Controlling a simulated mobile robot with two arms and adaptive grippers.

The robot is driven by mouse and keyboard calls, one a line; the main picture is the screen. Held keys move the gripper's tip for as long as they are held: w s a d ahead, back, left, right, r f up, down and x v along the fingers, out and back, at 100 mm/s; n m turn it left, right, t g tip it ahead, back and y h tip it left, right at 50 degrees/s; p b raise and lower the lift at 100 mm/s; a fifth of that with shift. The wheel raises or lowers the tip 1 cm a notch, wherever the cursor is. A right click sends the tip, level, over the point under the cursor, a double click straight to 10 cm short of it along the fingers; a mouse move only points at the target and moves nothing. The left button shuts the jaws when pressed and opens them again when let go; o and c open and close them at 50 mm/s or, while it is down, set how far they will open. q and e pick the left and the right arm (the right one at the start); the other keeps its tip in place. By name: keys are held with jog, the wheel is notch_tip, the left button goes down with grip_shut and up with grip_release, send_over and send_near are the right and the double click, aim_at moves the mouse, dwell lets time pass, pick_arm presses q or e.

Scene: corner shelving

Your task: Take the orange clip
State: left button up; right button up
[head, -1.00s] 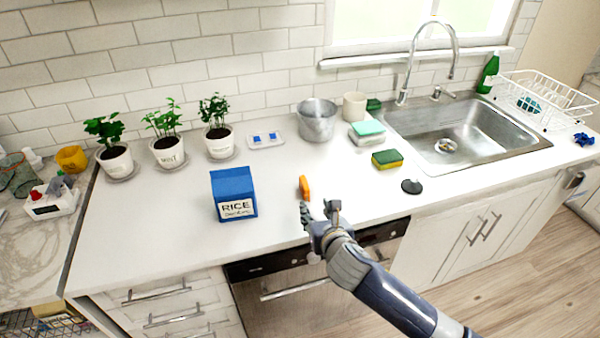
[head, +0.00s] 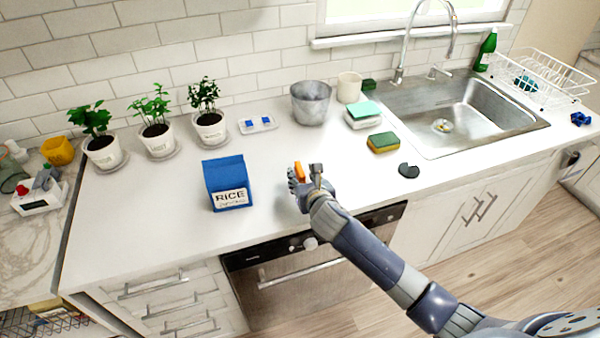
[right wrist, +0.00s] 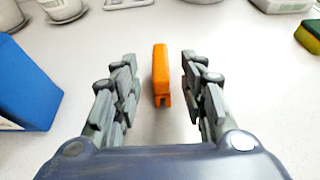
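The orange clip (head: 299,171) lies on the white counter, to the right of the rice bag. My right gripper (head: 305,178) is low over the counter at the clip's near side and hides part of it in the head view. In the right wrist view, the clip (right wrist: 161,74) lies lengthwise between the two fingers of my right gripper (right wrist: 157,85). The fingers are spread, with a gap on each side of the clip. My left gripper is not in view.
A blue rice bag (head: 228,183) stands close on the left. A yellow-green sponge (head: 383,143) and a small black disc (head: 408,171) lie to the right. Potted plants (head: 154,130) and a metal pot (head: 311,103) stand farther back. The counter around the clip is clear.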

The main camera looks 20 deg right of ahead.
aim_at(300, 171)
jog(key=x, duration=0.3)
jog(key=shift+w+f, duration=0.25)
jog(key=shift+w, duration=0.3)
jog(key=c, duration=0.9)
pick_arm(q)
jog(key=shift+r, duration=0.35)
pick_arm(e)
jog(key=shift+o, duration=0.2)
